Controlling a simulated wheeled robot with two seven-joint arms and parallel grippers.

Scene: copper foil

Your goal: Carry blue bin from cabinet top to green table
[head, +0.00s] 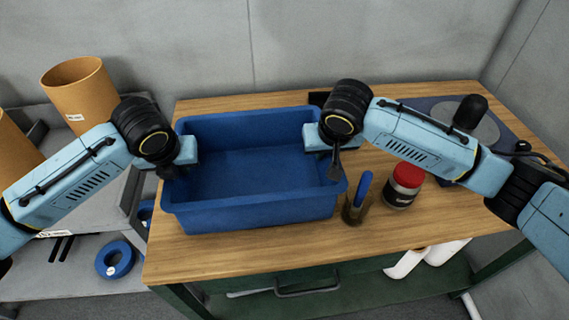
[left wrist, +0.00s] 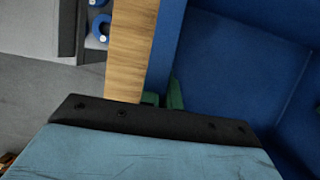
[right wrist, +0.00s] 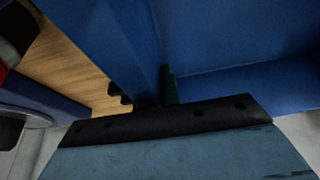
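The blue bin (head: 250,214) is an open, empty tub. It is upright over the wooden top (head: 400,228); I cannot tell whether it touches the wood or hangs just above. My left gripper (head: 172,168) is at the bin's left wall, and the left wrist view shows its green fingers (left wrist: 163,98) on both sides of that wall. My right gripper (head: 334,165) is at the right wall, with the wall (right wrist: 145,60) between its fingers in the right wrist view. Both grippers look shut on the walls. The bin's underside is hidden.
A red-lidded jar (head: 403,185) and a cup holding a blue-handled tool (head: 357,198) stand close to the bin's right side. A dark flat device (head: 450,112) lies back right. Left is a grey shelf with a cardboard tube (head: 80,95) and blue ring (head: 115,260).

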